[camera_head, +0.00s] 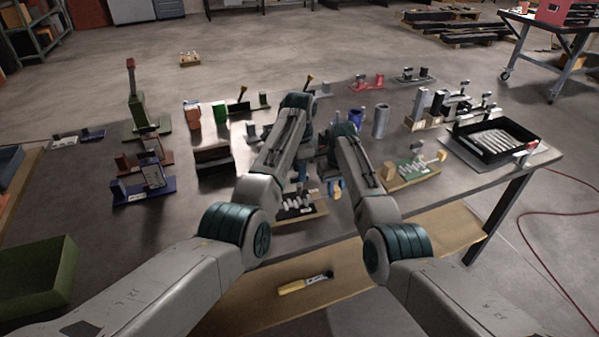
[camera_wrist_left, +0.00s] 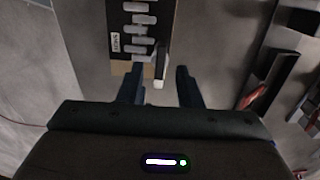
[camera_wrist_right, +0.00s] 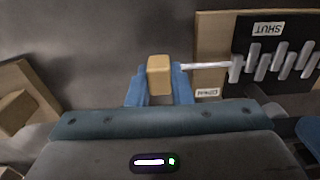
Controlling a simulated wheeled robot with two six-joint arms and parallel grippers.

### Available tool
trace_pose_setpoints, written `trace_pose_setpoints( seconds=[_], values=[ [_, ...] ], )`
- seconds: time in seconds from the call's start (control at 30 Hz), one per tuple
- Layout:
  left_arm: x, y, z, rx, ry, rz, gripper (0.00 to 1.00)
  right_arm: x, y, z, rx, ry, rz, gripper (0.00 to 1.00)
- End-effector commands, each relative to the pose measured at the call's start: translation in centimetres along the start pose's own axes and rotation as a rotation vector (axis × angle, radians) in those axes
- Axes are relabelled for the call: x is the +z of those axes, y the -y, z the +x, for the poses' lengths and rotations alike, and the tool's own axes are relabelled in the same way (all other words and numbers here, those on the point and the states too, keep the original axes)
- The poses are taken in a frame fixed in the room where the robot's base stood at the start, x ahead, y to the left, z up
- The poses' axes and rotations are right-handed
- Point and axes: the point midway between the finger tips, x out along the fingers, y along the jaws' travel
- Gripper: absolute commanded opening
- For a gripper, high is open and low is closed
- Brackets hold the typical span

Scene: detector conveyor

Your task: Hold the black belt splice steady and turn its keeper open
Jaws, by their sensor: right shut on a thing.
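The black belt splice (camera_head: 296,208) lies on a wooden base at the table's front edge, partly hidden by my arms. Pale zigzag lugs (camera_wrist_right: 268,62) run along it, beside a label reading SHUT. A thin pale keeper rod (camera_wrist_right: 205,66) sticks out of its end to a tan block handle (camera_wrist_right: 159,76). My right gripper (camera_wrist_right: 160,92) is shut on that handle; in the head view it is low beside the splice (camera_head: 335,188). My left gripper (camera_wrist_left: 159,88) is open at the splice's end, its fingers apart around a dark post with a white tip (camera_wrist_left: 160,70); contact is not visible.
A green-plate splice (camera_head: 415,167) lies to the right, and a black tray (camera_head: 465,150) beyond it. Several coloured fixtures stand behind and left, including a blue one (camera_head: 145,187). A green bin (camera_head: 35,275) is at lower left. A yellow-handled tool (camera_head: 300,284) lies on the lower shelf.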

Motion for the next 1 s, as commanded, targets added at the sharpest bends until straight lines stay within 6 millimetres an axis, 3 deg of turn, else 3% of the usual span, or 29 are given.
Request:
trace_pose_setpoints(
  seconds=[0.3,0.5,1.0],
  values=[
    [-0.1,0.1,-6.9,-0.003,-0.002,0.000,0.32,0.0,0.0,0.0,0.000,0.001,0.000,0.00],
    [-0.1,0.1,-9.7,-0.002,-0.001,0.000,0.32,0.0,0.0,0.0,0.000,0.001,0.000,0.00],
    [-0.1,0.0,-10.5,-0.001,0.000,0.000,0.32,0.0,0.0,0.0,0.000,0.001,0.000,0.00]
  ],
)
